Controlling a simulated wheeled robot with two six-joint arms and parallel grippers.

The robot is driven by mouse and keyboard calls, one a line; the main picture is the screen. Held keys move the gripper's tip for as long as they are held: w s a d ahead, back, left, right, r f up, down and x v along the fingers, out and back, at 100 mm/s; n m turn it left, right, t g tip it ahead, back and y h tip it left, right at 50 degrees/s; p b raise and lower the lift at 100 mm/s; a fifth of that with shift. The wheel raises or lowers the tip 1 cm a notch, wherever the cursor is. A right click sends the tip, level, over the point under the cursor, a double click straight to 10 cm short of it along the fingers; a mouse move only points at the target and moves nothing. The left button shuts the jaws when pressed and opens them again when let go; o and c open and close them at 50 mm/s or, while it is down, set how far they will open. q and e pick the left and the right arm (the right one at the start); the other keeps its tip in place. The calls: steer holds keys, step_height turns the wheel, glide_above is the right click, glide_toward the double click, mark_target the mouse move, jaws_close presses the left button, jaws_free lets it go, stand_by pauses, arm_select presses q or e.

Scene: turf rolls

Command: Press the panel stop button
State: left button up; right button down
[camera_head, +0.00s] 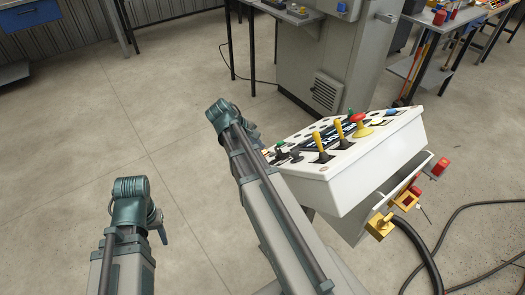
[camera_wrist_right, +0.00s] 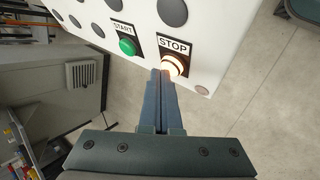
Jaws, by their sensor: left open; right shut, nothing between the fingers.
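The stop button (camera_wrist_right: 175,66) sits under a STOP label on the white panel (camera_wrist_right: 222,30), with its cap lit a bright orange-white. My right gripper (camera_wrist_right: 164,73) is shut and empty, its fingertips at the lower edge of the button; I cannot tell whether they touch or press it. In the head view my right gripper (camera_head: 256,138) is at the left end of the white panel (camera_head: 345,180), largely behind my arm. I cannot make out the stop button in that view. My left gripper (camera_head: 160,228) is open, low at the left, away from the panel.
A green START button (camera_wrist_right: 127,46) is left of the stop button. Yellow levers (camera_head: 320,145) and a red knob on a yellow base (camera_head: 359,121) stand up from the panel. A grey cabinet (camera_head: 330,60) is behind. Black cables (camera_head: 440,240) lie on the floor at right.

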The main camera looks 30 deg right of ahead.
steer(key=shift+w+r+p, duration=0.4)
steer(key=shift+r, duration=0.1)
steer(key=w+r+p, duration=0.1)
steer(key=r+p, duration=0.1)
steer(key=w+r+p, duration=0.1)
steer(key=w, duration=0.1)
steer(key=shift+w+a+r+p, duration=0.1)
steer(key=shift+a+r+p, duration=0.1)
steer(key=shift+r+p, duration=0.2)
stand_by(0.7)
steer(key=s+a+y+p, duration=0.1)
steer(key=s+a, duration=0.4)
steer(key=a, duration=0.5)
steer(key=s+a+y+p, duration=0.1)
steer(key=s+a+y, duration=0.1)
steer(key=s+a, duration=0.4)
steer(key=s+a+n+y+p, duration=0.1)
steer(key=s+a, duration=0.5)
steer(key=a, duration=0.7)
steer(key=shift+a+y, duration=0.35)
steer(key=shift+y, duration=0.35)
